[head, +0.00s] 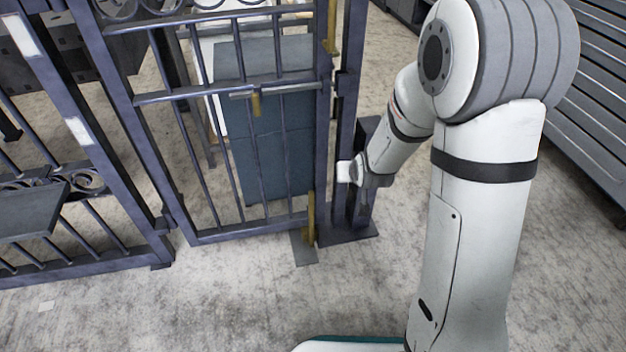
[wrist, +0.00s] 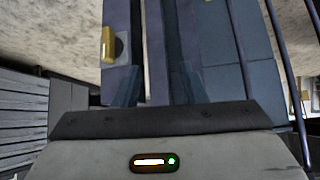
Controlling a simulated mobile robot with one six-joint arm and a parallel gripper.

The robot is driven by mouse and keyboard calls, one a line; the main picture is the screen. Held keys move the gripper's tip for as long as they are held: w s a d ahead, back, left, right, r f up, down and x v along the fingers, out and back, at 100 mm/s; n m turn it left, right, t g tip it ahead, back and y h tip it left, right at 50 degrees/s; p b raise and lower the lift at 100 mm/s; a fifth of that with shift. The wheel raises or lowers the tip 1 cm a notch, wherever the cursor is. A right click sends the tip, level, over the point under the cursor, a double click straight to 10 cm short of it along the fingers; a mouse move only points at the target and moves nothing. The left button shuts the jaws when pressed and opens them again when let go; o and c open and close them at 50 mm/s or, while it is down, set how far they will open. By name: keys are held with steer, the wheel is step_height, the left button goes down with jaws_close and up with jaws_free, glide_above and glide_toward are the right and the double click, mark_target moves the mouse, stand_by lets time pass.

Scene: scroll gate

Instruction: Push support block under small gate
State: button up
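The small gate (head: 245,95) is a dark blue-violet barred panel, with brass fittings along its right edge. A flat grey plate (head: 304,248), possibly the support block, lies on the floor at the gate's lower right corner, partly under its bottom rail. My gripper (head: 349,172) is at the gate post (head: 345,130), well above the floor; its fingertips are hard to make out in the head view. In the wrist view two dark bluish fingers of my gripper (wrist: 155,88) stand apart in front of the blue metal uprights, with no held object visible between them. Whether they touch the post is unclear.
A larger barred gate section (head: 95,140) with a grey plate (head: 28,212) stands at the left. A blue-grey cabinet (head: 268,150) stands behind the small gate. Slatted grey shutters (head: 590,120) line the right. The concrete floor in front is mostly clear.

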steer(key=w+a+f+t+y+b, duration=0.1)
steer(key=w+a+f+t, duration=0.15)
steer(key=f, duration=0.35)
steer(key=w+a+f+t+y, duration=0.1)
steer(key=w+a+f+t, duration=0.15)
steer(key=f, duration=0.35)
steer(key=n+t+y+b, duration=0.2)
steer(key=t, duration=0.2)
glide_toward(312, 198)
steer(key=x, duration=0.3)
steer(key=b+x, duration=0.2)
steer(key=x, duration=0.5)
steer(key=shift+w+a, duration=0.2)
steer(key=shift+w, duration=0.25)
steer(key=shift+c, duration=0.2)
jaws_close()
